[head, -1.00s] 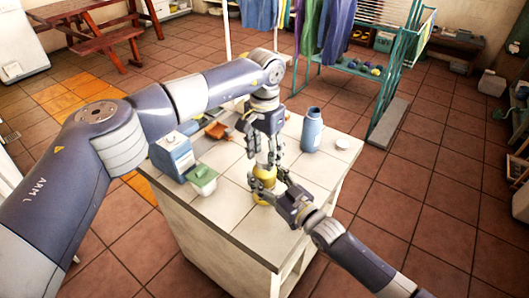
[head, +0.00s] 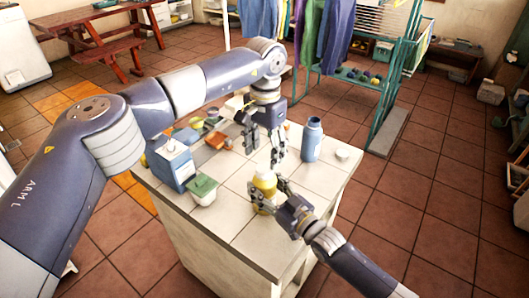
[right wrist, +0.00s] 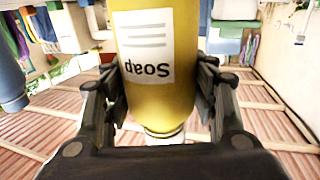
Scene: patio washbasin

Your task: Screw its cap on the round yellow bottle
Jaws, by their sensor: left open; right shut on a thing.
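The round yellow bottle (head: 264,182) stands near the front of the tiled counter. In the right wrist view the yellow bottle (right wrist: 185,90) fills the middle, its "Soap" label upside down. A white piece (right wrist: 165,137) shows at its neck end; I cannot tell whether it is the cap or the bare neck. My right gripper (head: 273,194) is shut on the bottle from the front right, a finger on each side. My left gripper (head: 264,147) is open and empty, pointing down above and behind the bottle, apart from it.
A blue bottle (head: 312,142) stands at the right back, with a small white round cap (head: 342,154) beside it. A blue box (head: 173,163) and a green-lidded container (head: 203,190) stand at the left. Small items lie behind them. The counter's front right is clear.

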